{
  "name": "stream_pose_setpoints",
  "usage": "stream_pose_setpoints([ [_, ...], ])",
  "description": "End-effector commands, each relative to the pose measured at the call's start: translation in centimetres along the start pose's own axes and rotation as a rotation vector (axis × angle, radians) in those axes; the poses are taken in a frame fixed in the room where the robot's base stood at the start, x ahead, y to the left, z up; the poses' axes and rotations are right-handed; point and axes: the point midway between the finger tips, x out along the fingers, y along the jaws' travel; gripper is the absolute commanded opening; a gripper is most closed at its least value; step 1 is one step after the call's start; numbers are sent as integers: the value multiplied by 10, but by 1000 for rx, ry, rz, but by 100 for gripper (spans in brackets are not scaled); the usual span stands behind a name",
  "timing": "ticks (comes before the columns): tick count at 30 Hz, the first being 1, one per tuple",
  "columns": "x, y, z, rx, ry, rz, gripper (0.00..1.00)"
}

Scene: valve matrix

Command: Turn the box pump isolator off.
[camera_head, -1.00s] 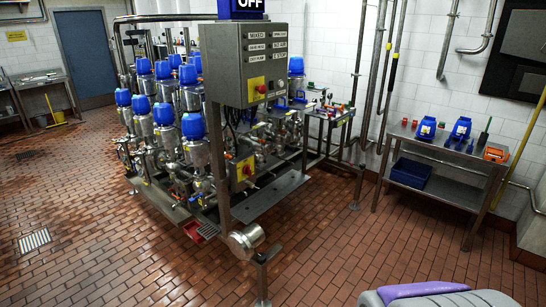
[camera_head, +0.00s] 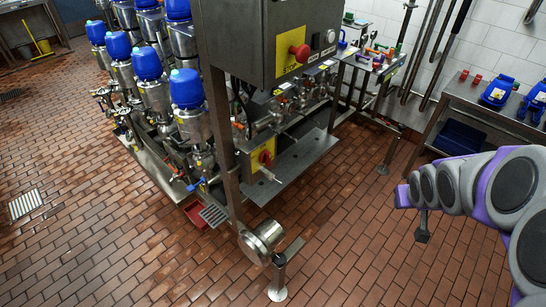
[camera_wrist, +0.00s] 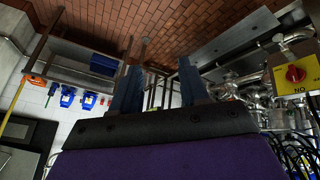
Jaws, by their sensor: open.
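A red rotary switch on a yellow plate (camera_head: 265,157) sits low on the post beside the pipework. A second red knob on a yellow plate (camera_head: 299,53) is on the steel control box above. I cannot read which is labelled as the box pump isolator. In the wrist view, which is upside down, a red knob on a yellow plate (camera_wrist: 293,74) is at the right edge, with ON lettering beside it. My gripper (camera_wrist: 160,85) is open and empty, its two dark fingers apart. It is clear of the switch, which lies off to one side.
The steel control box (camera_head: 265,40) overhangs the lower switch on a post (camera_head: 218,135). A round steel drum-like part (camera_head: 262,240) stands at the post's foot. Blue-capped valves (camera_head: 187,90) fill the left. A steel side table (camera_head: 485,108) is at right. Tiled floor between is open.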

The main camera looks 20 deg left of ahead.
Motion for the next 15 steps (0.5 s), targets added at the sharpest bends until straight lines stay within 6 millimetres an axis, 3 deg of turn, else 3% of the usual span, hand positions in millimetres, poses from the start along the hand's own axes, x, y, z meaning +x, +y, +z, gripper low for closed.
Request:
stream_pose_setpoints([
  [3, 41, -14, -48, -68, 126, -28, 45],
  [9, 98, -56, -115, -175, 341, -112, 45],
  [15, 145, -105, -155, -257, 550, -248, 45],
])
